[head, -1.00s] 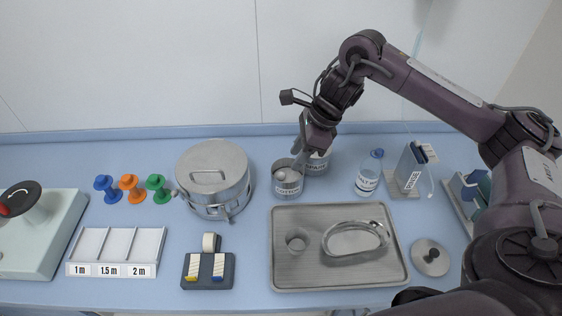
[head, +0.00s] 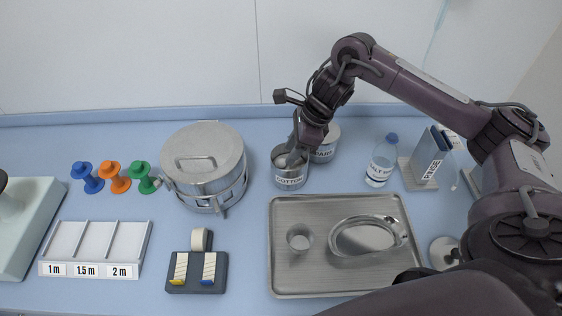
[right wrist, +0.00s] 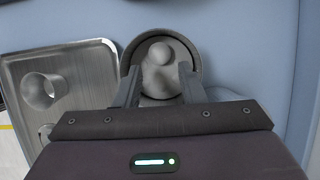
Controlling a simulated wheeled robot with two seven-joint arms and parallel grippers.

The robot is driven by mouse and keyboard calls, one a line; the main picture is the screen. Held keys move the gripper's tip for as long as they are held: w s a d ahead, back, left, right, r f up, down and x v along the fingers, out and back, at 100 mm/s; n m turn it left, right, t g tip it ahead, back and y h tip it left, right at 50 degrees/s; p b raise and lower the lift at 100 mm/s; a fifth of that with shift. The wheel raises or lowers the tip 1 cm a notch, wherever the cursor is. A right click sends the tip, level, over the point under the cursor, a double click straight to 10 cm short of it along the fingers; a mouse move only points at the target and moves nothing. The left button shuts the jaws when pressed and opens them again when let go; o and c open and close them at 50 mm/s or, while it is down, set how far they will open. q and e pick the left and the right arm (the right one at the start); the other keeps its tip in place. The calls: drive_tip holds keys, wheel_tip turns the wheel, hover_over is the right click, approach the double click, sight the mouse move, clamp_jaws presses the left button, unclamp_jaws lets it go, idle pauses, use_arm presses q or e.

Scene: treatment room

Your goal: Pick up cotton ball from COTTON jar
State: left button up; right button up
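The metal jar labelled COTTON (head: 291,182) stands upright behind the tray, left of a similar jar (head: 326,150). My right gripper (head: 290,160) points down into its mouth from above. In the right wrist view the two fingers (right wrist: 160,92) are apart, one at each side of the jar's opening (right wrist: 140,48). Pale cotton balls (right wrist: 158,72) lie in the jar between and beyond the fingers. I cannot tell whether the fingers touch a ball. The cotton is hidden by the gripper in the head view. My left gripper is not in view.
A steel tray (head: 340,283) with a small cup (head: 299,240) and an oval dish (head: 368,237) lies in front of the jar. A large steel drum (head: 205,163) stands left. A bottle (head: 381,163) stands right. The wall is close behind.

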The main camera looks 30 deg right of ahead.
sight(284, 160)
drive_tip(key=shift+p+x, duration=0.6)
drive_tip(key=shift+x, duration=1.4)
drive_tip(key=shift+r, duration=0.1)
clamp_jaws()
